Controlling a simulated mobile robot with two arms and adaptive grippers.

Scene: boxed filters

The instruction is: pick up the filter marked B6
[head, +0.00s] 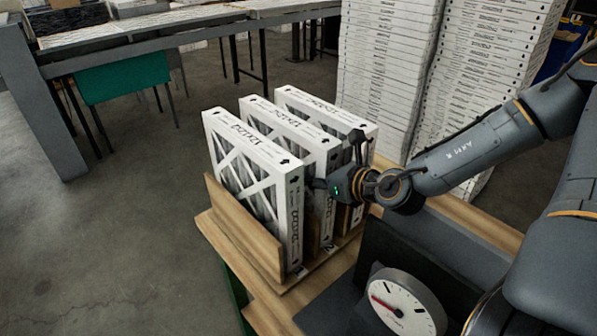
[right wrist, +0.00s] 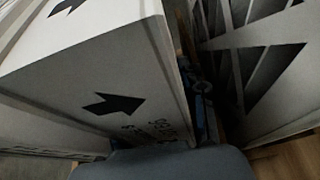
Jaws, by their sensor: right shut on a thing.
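Three white boxed filters stand upright side by side in a wooden rack (head: 238,240): a front one (head: 293,215), a middle one (head: 322,160) and a back one (head: 365,140). Their printed marks are too small or blurred for me to tell which is B6. My right gripper (head: 336,163) is shut on the middle filter's near end, with one finger on each side. In the right wrist view, this filter's end (right wrist: 100,85) with a black arrow fills the left, and a neighbouring filter (right wrist: 275,75) with dark lattice openings stands at right. My left gripper is out of view.
A round dial gauge (head: 405,305) is at the front right, close to the rack. Tall stacks of white filters (head: 385,75) stand behind. The floor at left is clear.

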